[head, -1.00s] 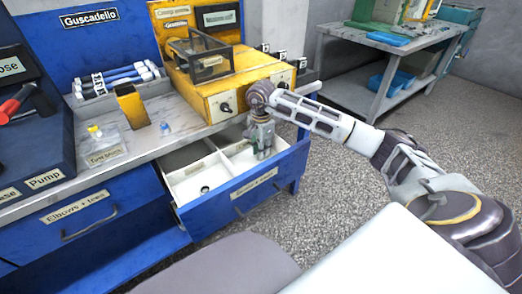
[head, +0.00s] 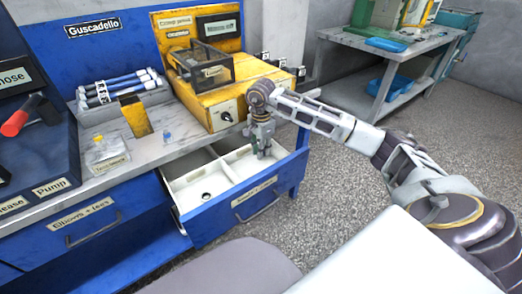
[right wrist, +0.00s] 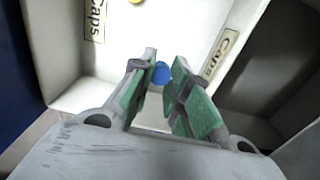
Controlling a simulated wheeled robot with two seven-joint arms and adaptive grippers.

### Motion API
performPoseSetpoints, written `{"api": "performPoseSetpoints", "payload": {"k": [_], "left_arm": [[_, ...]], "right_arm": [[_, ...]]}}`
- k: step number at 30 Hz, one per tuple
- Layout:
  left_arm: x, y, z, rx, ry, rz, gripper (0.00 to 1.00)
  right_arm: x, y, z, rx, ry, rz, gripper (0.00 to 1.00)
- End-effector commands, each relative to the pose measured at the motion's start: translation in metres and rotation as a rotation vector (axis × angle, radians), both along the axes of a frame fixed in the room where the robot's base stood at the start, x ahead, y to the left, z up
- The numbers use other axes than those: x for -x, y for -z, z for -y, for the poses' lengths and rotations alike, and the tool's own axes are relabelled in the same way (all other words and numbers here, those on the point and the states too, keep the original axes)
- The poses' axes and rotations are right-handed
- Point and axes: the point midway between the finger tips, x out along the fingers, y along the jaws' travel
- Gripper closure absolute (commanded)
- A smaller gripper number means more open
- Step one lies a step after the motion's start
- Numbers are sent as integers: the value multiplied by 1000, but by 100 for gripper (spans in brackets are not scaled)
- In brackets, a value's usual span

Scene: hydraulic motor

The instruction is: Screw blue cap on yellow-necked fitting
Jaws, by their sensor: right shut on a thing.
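The blue cap (right wrist: 161,73) shows between the fingertips of my right gripper (right wrist: 160,85) in the right wrist view. The green-padded fingers are shut on it. In the head view my right gripper (head: 262,150) points down into the right compartment of the open drawer (head: 228,212); the cap is too small to make out there. A small thing with a yellowish top (head: 98,137), probably the yellow-necked fitting, stands on the labelled clear plate at the left of the bench top. Its detail is blurred. My left gripper is out of view.
A yellow cap (right wrist: 137,1) lies in the drawer near the "Caps" labels. A small blue-topped part (head: 167,136) and a yellow block (head: 135,116) stand on the bench. A yellow box (head: 215,100) stands behind the drawer. The drawer walls surround my right gripper.

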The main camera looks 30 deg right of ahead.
Motion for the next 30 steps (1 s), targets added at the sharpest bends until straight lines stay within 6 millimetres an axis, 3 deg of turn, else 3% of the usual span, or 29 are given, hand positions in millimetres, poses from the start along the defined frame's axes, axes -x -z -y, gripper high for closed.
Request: {"api": "performPoseSetpoints", "payload": {"k": [12, 30], "left_arm": [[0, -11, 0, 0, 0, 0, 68], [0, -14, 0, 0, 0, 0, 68]], "right_arm": [[0, -16, 0, 1, 0, 1, 100], [0, -22, 0, 0, 0, 1, 100]]}}
